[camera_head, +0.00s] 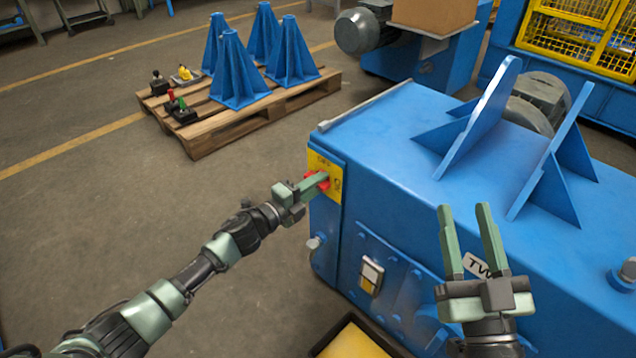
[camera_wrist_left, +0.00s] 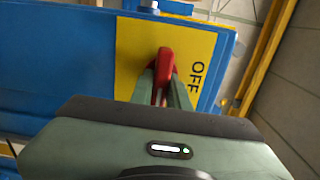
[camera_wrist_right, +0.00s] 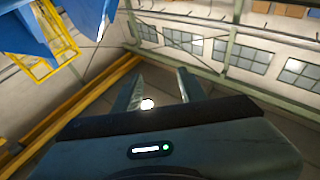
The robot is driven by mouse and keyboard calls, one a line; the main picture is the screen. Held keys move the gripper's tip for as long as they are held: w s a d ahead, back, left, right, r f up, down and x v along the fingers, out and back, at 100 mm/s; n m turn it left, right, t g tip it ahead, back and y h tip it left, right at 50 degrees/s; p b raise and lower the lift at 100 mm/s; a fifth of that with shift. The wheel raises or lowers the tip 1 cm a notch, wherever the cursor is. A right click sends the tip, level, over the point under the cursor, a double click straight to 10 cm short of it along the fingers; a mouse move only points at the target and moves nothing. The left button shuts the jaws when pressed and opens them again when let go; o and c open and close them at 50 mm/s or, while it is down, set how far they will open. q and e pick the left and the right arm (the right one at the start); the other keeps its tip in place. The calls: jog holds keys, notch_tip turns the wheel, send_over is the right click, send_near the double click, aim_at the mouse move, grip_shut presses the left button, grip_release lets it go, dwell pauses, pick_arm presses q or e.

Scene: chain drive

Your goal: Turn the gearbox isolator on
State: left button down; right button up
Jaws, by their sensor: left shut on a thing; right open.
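The gearbox isolator is a red handle (camera_head: 318,181) on a yellow plate (camera_head: 334,171) at the near left end of the blue gearbox housing (camera_head: 400,150). In the left wrist view the red handle (camera_wrist_left: 165,66) stands out from the yellow plate (camera_wrist_left: 140,45), which carries the word OFF. My left gripper (camera_head: 314,183) is shut on the handle, with one finger on each side of it. The plate's other markings are too small or hidden to read. My right gripper (camera_head: 468,235) is open and empty, fingers pointing up, in front of the housing.
Blue brackets (camera_head: 500,125) stand on top of the housing. A pallet (camera_head: 240,115) with blue stands and small switch units is at the back left. A black-edged tray (camera_head: 355,340) lies below the housing. The floor to the left is clear.

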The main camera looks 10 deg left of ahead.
pick_arm(q)
jog(key=shift+f, duration=0.1)
jog(key=c, duration=1.4)
grip_release()
jog(key=shift+o, duration=0.2)
jog(key=p+v, duration=0.1)
jog(key=v, duration=0.7)
jog(key=shift+p, duration=0.35)
pick_arm(e)
notch_tip(320, 180, down, 8)
jog(key=g+h, duration=0.1)
jog(key=g, duration=0.3)
jog(key=shift+w+d+r+h, duration=0.15)
jog(key=shift+w+d+h, duration=0.25)
jog(key=shift+w, duration=0.05)
